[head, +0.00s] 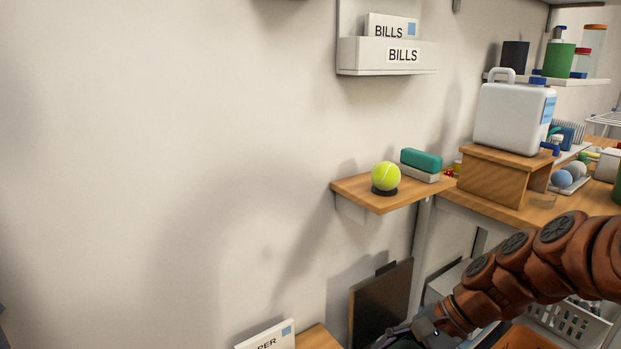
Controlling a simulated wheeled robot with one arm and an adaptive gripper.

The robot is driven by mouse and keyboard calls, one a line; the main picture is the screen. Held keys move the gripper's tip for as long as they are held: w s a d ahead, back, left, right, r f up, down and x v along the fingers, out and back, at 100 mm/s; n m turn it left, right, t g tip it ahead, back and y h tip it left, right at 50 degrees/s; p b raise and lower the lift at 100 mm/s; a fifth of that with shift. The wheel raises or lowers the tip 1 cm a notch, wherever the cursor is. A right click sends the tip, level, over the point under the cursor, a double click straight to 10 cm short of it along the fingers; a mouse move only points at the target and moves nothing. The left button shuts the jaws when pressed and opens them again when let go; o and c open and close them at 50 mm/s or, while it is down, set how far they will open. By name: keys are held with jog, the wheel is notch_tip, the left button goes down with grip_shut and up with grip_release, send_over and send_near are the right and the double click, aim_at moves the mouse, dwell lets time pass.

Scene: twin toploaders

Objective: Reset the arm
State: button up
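My arm, in rust-brown segments, enters the head view from the right edge and reaches down to the lower middle. My gripper (398,338) is at its end, at the bottom edge of the view. It is partly cut off, so its fingers and anything between them cannot be made out. It is below the small wooden wall shelf (362,196) and in front of a dark upright board (380,304).
A tennis ball (385,176) and a teal-and-white block (421,161) sit on the small shelf. A white jug (513,117) stands on a wooden riser (491,182). A BILLS holder (387,56) hangs above. A white basket (566,321) is low right. The left wall is bare.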

jog(key=s+d+r+n+g+h+p, duration=0.2)
jog(key=s+r+n+h+p, duration=0.5)
jog(key=s+r+p, duration=1.2)
notch_tip(320, 180, up, 4)
jog(key=d+n+p, duration=0.1)
jog(key=n+p, duration=0.2)
jog(key=p, duration=0.1)
jog(key=shift+s+r+n+h, duration=0.2)
jog(key=shift+s+n+h, duration=0.05)
jog(key=shift+n+h, duration=0.15)
jog(key=shift+s+d+r+p, duration=0.2)
jog(key=shift+s+d+p, duration=0.15)
jog(key=shift+p, duration=0.1)
